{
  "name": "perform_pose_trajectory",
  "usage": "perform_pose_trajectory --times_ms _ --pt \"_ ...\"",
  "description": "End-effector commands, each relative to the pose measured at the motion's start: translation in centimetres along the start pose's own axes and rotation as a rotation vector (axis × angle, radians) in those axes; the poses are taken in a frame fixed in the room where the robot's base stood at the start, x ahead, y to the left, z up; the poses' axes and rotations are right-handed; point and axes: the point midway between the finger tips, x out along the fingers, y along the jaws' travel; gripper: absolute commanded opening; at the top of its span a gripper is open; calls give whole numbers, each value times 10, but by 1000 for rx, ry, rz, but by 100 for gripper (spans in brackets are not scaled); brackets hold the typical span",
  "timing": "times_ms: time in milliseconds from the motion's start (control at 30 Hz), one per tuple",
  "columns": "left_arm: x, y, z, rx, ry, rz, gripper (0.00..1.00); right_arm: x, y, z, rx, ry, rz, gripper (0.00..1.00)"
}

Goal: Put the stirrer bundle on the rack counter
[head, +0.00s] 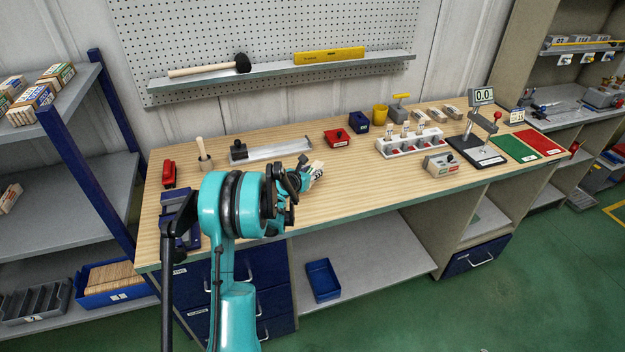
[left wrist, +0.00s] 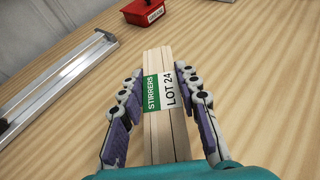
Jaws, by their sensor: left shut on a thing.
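The stirrer bundle (left wrist: 160,60) is a bunch of pale wooden sticks with a green and white label reading "STIRRERS LOT 24". My left gripper (left wrist: 163,92) is shut on it, with a finger along each side. In the head view my left gripper (head: 300,180) is over the front left part of the wooden workbench, and the bundle's end (head: 316,170) sticks out to its right. The gap between bundle and bench top is hard to judge. A blue-posted rack (head: 70,165) with grey shelves stands at the left. My right gripper is not in view.
The workbench (head: 350,180) carries a metal ruler-like fixture (head: 270,151), a red bin (head: 338,138), a white holder (head: 410,144) and a scale (head: 478,150). Wrapped bundles (head: 32,100) lie on the rack's upper shelf. A grey shelf unit (head: 560,115) stands at the right.

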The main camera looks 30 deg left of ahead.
Motion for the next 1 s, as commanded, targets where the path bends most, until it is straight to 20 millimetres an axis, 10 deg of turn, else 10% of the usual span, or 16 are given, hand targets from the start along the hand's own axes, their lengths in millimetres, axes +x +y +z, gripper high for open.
perform_pose_trajectory --times_ms 567,600,633,1000 --pt "13 -1 -31 0 0 0 2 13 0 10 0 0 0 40" --pt "12 -1 -30 0 0 0 43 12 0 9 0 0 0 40" --pt "12 -1 -30 0 0 0 51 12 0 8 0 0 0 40" --pt "11 -1 -27 0 0 0 53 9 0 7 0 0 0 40"
